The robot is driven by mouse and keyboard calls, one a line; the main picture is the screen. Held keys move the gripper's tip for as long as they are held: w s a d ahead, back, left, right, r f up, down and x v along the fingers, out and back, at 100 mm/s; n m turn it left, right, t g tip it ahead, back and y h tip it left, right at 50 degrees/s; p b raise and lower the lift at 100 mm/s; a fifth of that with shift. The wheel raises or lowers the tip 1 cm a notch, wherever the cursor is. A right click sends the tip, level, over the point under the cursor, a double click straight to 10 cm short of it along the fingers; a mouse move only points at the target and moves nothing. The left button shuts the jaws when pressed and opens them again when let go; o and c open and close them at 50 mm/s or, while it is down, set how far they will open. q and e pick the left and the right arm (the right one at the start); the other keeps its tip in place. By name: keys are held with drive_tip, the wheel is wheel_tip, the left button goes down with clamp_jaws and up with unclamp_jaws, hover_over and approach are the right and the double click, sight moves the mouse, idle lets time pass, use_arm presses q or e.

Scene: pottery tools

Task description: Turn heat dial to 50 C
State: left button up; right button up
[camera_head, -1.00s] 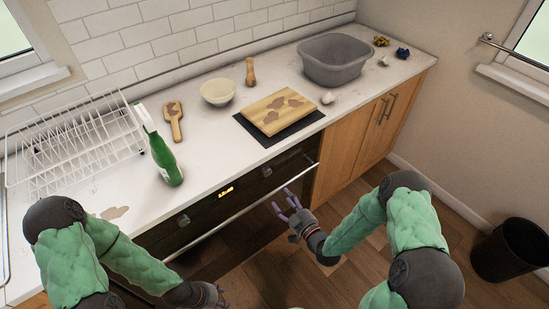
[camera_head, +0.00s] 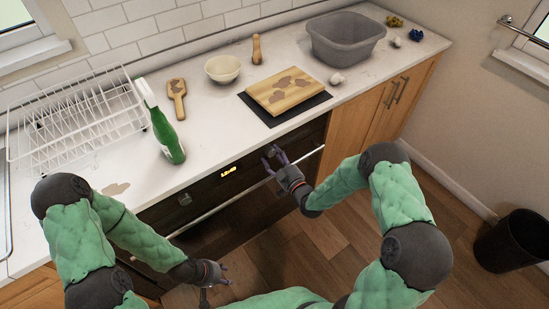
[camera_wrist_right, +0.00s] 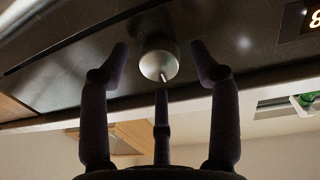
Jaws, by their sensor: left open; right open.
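The oven (camera_head: 215,225) has a dark front panel with a lit display (camera_head: 229,171) and a round dial (camera_head: 184,199) to its left. My right gripper (camera_head: 271,157) is open at the panel, right of the display, above the handle bar. In the right wrist view, a silvery round dial (camera_wrist_right: 159,60) shows between the open fingers (camera_wrist_right: 160,65), with a gap on both sides. A third finger points at the dial's edge; I cannot tell whether it touches. The dial's markings are not readable. My left gripper (camera_head: 222,277) is open and empty, low in front of the oven.
The oven handle (camera_head: 222,206) runs below the panel. On the worktop above stand a green spray bottle (camera_head: 168,140), a bowl (camera_head: 222,69), a wooden board (camera_head: 285,92) on a dark hob and a grey basin (camera_head: 346,38). A black bin (camera_head: 514,240) stands at right.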

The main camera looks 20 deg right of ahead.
drive_tip(key=shift+w, duration=0.1)
drive_tip(key=c, duration=1.1)
drive_tip(key=shift+c, duration=0.2)
drive_tip(key=shift+m, duration=0.3)
drive_tip(key=m, duration=0.5)
drive_tip(key=shift+r+g+b, duration=0.2)
drive_tip(key=shift+g+b, duration=0.1)
drive_tip(key=shift+b, duration=0.1)
drive_tip(key=m, duration=0.5)
drive_tip(key=shift+w+d+m, duration=0.1)
drive_tip(key=shift+d+m, duration=0.05)
drive_tip(key=shift+m, duration=0.15)
drive_tip(key=shift+r, duration=0.1)
drive_tip(key=o, duration=1.1)
drive_tip(key=shift+o, duration=0.2)
